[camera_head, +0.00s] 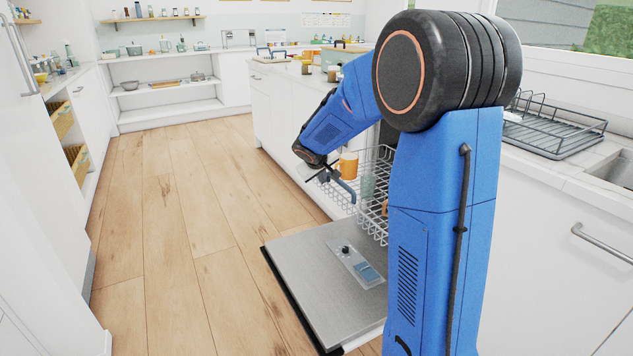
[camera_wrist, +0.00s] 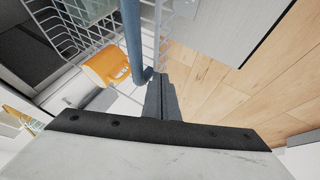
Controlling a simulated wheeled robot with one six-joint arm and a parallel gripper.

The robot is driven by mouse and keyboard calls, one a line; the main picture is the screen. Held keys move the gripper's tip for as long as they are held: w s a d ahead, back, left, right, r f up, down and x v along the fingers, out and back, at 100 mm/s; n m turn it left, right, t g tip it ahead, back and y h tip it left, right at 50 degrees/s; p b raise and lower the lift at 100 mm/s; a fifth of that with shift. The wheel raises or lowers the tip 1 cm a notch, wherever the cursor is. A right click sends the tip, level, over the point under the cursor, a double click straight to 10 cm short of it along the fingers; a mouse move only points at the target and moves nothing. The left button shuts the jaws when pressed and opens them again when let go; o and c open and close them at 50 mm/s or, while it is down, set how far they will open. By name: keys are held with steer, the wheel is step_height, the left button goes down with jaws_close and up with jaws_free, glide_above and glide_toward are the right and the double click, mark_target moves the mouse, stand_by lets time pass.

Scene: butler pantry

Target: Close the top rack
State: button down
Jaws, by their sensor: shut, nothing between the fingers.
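The top rack (camera_head: 376,190) is a white wire basket, pulled out above the lowered dishwasher door (camera_head: 315,262). Its wires also show in the wrist view (camera_wrist: 62,36). A blue-grey bar (camera_head: 347,188) lies along the rack's outer edge and crosses the wrist view (camera_wrist: 131,38). An orange mug (camera_head: 348,165) is in the rack; it also shows in the wrist view (camera_wrist: 106,67). My gripper (camera_head: 322,175) is at the rack's outer edge beside the bar. Its dark fingers (camera_wrist: 163,88) are shut and empty. I cannot tell whether they touch the bar. My arm hides part of the rack.
The wooden floor (camera_head: 180,220) to the left of the door is clear. A counter with several jars and pots stands behind the rack. A black dish rack (camera_head: 555,128) sits on the right counter by the sink. White cabinets line the left side.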

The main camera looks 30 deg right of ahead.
steer(key=shift+d, duration=0.25)
